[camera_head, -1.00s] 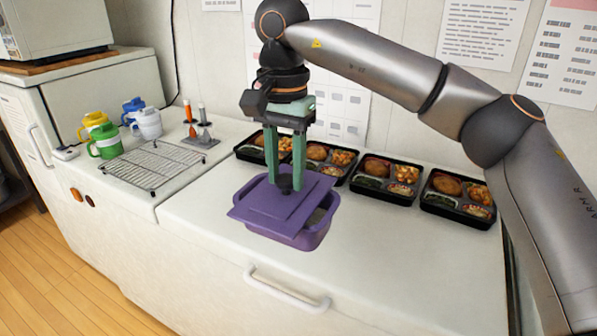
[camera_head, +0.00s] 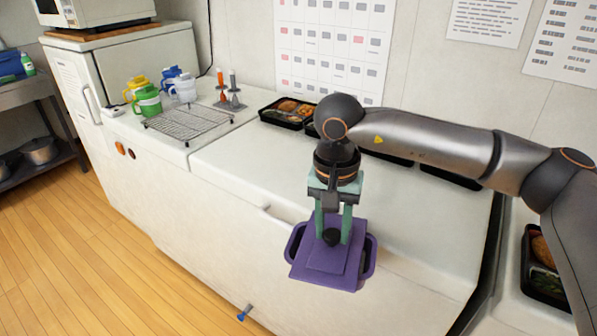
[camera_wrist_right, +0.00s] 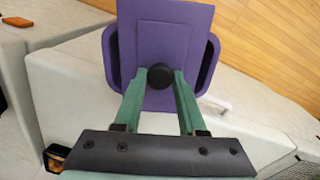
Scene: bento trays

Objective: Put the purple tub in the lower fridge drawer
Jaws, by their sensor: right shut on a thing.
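The purple tub (camera_head: 369,262) has a purple lid (camera_head: 322,277) with a black knob, and the lid sits turned askew so the tub's rim shows on both sides. My right gripper (camera_head: 333,236) points down, shut on the black knob. The tub appears held up in front of the white counter's front edge. In the right wrist view, the gripper (camera_wrist_right: 160,76) closes on the knob and the tub's rim (camera_wrist_right: 208,62) shows beyond the lid. No open drawer shows. My left gripper is not in view.
A wire rack (camera_head: 190,122), several coloured mugs (camera_head: 147,100) and a utensil stand (camera_head: 230,100) are on the counter's left. Black bento trays (camera_head: 287,112) line the back, some hidden by my arm. A white handle (camera_head: 276,213) is on the front. The wooden floor (camera_head: 120,260) is clear.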

